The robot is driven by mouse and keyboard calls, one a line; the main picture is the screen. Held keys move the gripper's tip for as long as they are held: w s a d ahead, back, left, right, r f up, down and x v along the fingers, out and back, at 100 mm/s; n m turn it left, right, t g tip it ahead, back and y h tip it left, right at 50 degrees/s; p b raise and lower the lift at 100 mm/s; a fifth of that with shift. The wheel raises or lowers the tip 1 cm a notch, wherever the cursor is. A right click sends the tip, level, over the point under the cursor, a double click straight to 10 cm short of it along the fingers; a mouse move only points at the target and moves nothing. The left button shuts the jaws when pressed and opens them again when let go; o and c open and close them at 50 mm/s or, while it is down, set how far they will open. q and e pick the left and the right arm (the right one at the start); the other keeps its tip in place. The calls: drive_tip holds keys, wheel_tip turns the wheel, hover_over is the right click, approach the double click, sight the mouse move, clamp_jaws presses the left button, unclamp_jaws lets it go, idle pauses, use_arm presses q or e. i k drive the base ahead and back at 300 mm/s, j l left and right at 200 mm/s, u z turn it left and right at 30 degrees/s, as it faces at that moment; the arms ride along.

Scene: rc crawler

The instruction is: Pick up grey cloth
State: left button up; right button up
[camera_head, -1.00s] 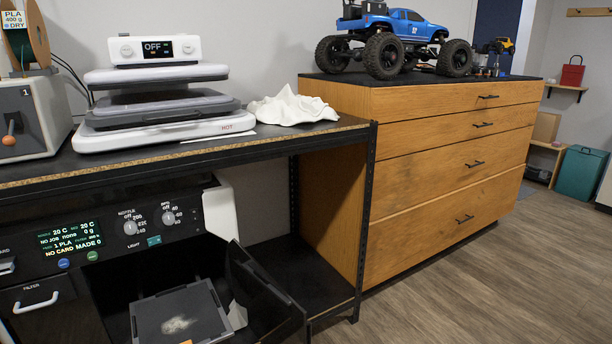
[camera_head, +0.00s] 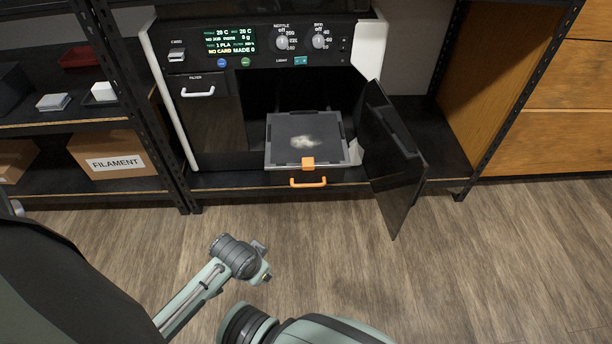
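A small flat grey piece (camera_head: 53,102) lies on the upper left shelf. It may be a folded grey cloth, but it is too small to tell. A pale, whitish-grey patch (camera_head: 303,142) lies on the dark print bed (camera_head: 285,125) of the open printer; I cannot tell whether it is cloth, residue or a mark. My pale green arm parts show at the bottom, low over the floor and away from both. I cannot make out either gripper's fingers in this view.
The printer (camera_head: 210,125) stands on the low shelf with its dark door (camera_head: 395,160) swung open to the right. Its bed has an orange handle (camera_head: 308,182). A white box (camera_head: 103,92) and a FILAMENT carton (camera_head: 115,160) are at left. The wooden floor (camera_head: 400,270) in front is clear.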

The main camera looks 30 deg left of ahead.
sight(55, 102)
drive_tip(key=u, duration=2.25)
